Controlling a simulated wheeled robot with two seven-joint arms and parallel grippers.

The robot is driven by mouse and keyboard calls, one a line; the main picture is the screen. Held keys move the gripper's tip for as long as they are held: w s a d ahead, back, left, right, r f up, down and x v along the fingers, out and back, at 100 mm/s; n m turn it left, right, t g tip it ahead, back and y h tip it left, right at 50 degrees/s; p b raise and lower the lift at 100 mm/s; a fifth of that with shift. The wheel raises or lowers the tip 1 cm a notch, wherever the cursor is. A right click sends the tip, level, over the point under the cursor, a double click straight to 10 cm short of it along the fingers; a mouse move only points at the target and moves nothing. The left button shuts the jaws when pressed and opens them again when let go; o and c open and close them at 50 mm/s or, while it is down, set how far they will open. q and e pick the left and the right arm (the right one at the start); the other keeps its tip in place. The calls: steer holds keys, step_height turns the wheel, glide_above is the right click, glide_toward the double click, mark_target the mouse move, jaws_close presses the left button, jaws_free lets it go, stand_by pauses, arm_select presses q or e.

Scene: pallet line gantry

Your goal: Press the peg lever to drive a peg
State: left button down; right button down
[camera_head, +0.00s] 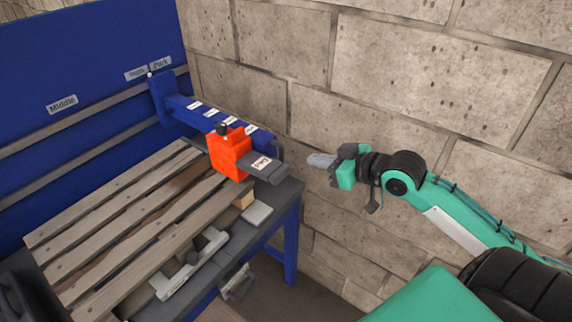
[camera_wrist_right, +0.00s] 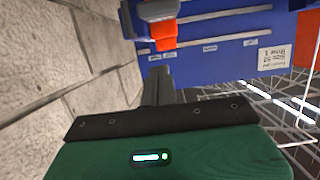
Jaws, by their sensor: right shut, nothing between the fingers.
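The peg lever (camera_head: 262,167) is a dark grey bar with a white label, sticking out to the right from the orange head (camera_head: 229,153). The head sits on the blue gantry beam (camera_head: 205,109) above the pallet's right end. In the right wrist view the grey lever part (camera_wrist_right: 158,10) and orange head (camera_wrist_right: 163,36) show at the top. My right gripper (camera_head: 312,160) is shut and empty, to the right of the lever and apart from it, in front of the wall. Its fingers also show in the wrist view (camera_wrist_right: 158,75). My left gripper is not in view.
The wooden pallet (camera_head: 115,190) lies on a dark bench with blue legs (camera_head: 291,240). A grey tool (camera_head: 190,265) and a light block (camera_head: 257,213) lie along the bench's front edge. A block wall (camera_head: 420,80) stands behind my right arm. A blue panel (camera_head: 90,60) backs the bench.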

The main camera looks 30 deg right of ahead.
steer(key=shift+s+a+r, duration=0.15)
steer(key=shift+a+r, duration=0.1)
steer(key=shift+r, duration=0.05)
steer(key=p, duration=0.3)
glide_above(286, 167)
steer(key=s+a, duration=0.1)
steer(key=s, duration=0.1)
step_height(286, 167, down, 3)
step_height(286, 167, down, 3)
steer(key=shift+a+f+p, duration=0.1)
steer(key=shift+a+p, duration=0.05)
steer(key=shift+p, duration=0.55)
steer(key=shift+f, duration=0.5)
